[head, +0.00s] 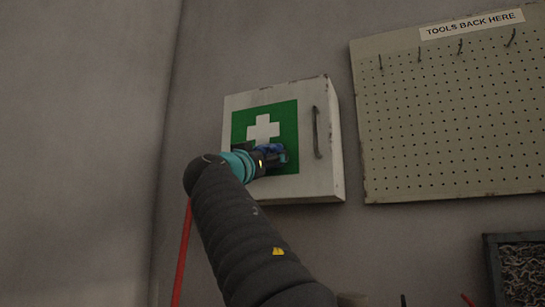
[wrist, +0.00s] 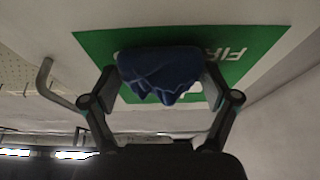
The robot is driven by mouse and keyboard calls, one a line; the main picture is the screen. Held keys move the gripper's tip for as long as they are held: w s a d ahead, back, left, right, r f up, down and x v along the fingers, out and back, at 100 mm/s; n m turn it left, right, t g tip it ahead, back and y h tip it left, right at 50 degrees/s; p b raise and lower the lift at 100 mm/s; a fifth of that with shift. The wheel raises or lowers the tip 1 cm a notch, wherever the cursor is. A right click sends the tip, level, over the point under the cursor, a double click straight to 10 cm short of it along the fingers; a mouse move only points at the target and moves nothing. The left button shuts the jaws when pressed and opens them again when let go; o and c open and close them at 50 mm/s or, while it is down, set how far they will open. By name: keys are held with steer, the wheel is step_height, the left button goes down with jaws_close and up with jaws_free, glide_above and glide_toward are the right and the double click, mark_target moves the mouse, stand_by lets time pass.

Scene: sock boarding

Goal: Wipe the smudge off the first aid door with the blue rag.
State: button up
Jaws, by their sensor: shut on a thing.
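The first aid door (head: 312,180) is the white front of a wall cabinet, with a green panel and white cross. It is closed, with a grey handle (head: 317,132) on its right side. My gripper (head: 274,157) is at the lower part of the green panel. In the wrist view my gripper (wrist: 162,80) is shut on the blue rag (wrist: 160,72), which is bunched between the fingers in front of the green panel (wrist: 250,50). The rag looks close to or against the door; contact is not clear. I see no smudge; the rag and arm cover part of the panel.
A pegboard (head: 450,120) with several hooks and a "TOOLS BACK HERE" label (head: 472,24) hangs to the right of the cabinet. A dark-framed bin (head: 490,265) is at the lower right. The wall left of the cabinet is bare.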

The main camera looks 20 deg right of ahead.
steer(key=w+a+p, duration=0.2)
steer(key=w+a, duration=0.4)
steer(key=shift+r+p, duration=0.15)
steer(key=shift+p, duration=0.25)
stand_by(0.6)
steer(key=shift+d+r, duration=0.1)
steer(key=shift+s, duration=0.1)
steer(key=shift+s+d+b, duration=2.5)
steer(key=shift+s+d, duration=0.75)
steer(key=shift+d, duration=0.05)
steer(key=shift+s+d, duration=0.75)
steer(key=shift+d, duration=0.05)
steer(key=shift+w+a, duration=0.1)
steer(key=shift+w, duration=0.05)
